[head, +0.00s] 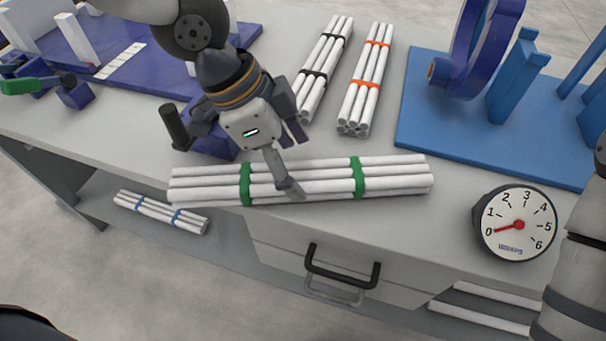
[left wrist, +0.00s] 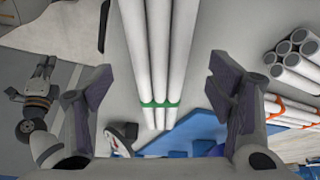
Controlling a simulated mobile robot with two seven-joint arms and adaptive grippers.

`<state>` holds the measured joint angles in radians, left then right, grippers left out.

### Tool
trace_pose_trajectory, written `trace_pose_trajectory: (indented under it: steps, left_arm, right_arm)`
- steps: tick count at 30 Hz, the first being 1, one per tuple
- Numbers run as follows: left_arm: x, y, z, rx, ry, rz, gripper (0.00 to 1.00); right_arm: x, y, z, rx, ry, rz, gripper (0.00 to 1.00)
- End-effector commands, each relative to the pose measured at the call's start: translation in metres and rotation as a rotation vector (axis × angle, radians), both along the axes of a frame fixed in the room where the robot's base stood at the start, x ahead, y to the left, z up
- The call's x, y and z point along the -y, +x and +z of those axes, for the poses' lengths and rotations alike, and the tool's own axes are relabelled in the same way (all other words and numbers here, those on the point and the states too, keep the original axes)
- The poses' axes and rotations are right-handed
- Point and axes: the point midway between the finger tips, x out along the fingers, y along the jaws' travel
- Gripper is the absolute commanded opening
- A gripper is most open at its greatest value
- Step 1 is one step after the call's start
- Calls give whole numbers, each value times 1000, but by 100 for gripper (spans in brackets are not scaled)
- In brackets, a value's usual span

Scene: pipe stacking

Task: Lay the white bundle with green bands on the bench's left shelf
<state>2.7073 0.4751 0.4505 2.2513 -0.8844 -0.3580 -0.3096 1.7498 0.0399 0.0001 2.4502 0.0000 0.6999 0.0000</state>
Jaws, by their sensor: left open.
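The white bundle with green bands (head: 310,183) lies lengthwise along the front edge of the bench top. It also shows between the fingers in the left wrist view (left wrist: 158,60), where one green band is visible. My left gripper (head: 290,162) is open just over the middle of this bundle, one finger in front of it in the picture. Whether the fingers touch it, I cannot tell. The left shelf (head: 185,240) is low under the bench and holds a white bundle with blue bands (head: 160,212). My right arm shows partly in the left wrist view; its gripper's opening is unclear.
Bundles with black bands (head: 325,65) and orange bands (head: 366,80) lie behind on the bench. A dial gauge (head: 516,223) stands at the front right, near a blue fixture (head: 470,130). A purple fixture (head: 130,60) is at the left. A drawer handle (head: 342,275) sticks out in front.

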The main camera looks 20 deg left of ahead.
Motion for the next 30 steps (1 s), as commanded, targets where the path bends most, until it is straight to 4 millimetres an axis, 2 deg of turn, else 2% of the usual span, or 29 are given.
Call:
trace_pose_trajectory:
  steps: [1,5,13,21,22,23,30]
  left_arm:
    - [3,-1,-16,-14,4,-3,75]
    - [10,2,-34,-9,4,-2,75]
    - [12,4,-35,1,0,1,73]
    - [12,4,-34,1,0,1,12]
    - [12,4,-34,1,-1,1,11]
    - [12,4,-34,1,-1,1,5]
    - [13,3,-33,2,0,2,5]
  right_arm:
    - [0,-5,-5,-18,0,0,0]
    - [0,-10,-10,-37,0,0,0]
    - [0,-9,-9,-34,0,0,0]
    - [0,-9,-9,-34,0,0,0]
    - [0,-9,-9,-34,0,0,0]
    - [0,-9,-9,-34,0,0,0]
    - [0,-8,-8,-29,0,0,0]
